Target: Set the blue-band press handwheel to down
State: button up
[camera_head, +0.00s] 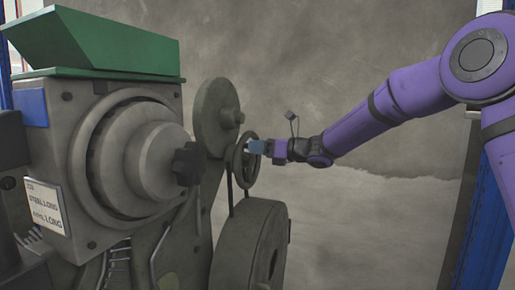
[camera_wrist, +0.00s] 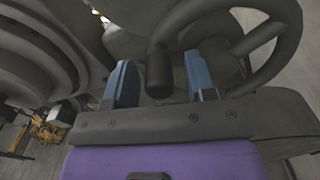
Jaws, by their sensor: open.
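The press (camera_head: 140,150) with a blue patch (camera_head: 31,107) on its upper left fills the left of the head view. A dark spoked handwheel (camera_head: 240,172) is on its right side, seen nearly edge-on. In the wrist view the handwheel rim (camera_wrist: 283,55) curves across the upper right. A dark cylindrical handle (camera_wrist: 159,72) projects between my blue fingers. My gripper (camera_head: 254,147) is at the wheel's upper right edge. In the wrist view my gripper (camera_wrist: 158,66) is open, one finger on each side of the handle, with visible gaps. Contact deeper in is hidden.
A round grey disc (camera_head: 217,118) stands just above and left of the wheel. A large drum (camera_head: 247,250) is below it. A black star knob (camera_head: 188,163) sticks out to the left. A green hopper (camera_head: 95,45) tops the press.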

jog(key=shift+w+a, duration=0.1)
jog(key=shift+a, duration=0.15)
grip_shut()
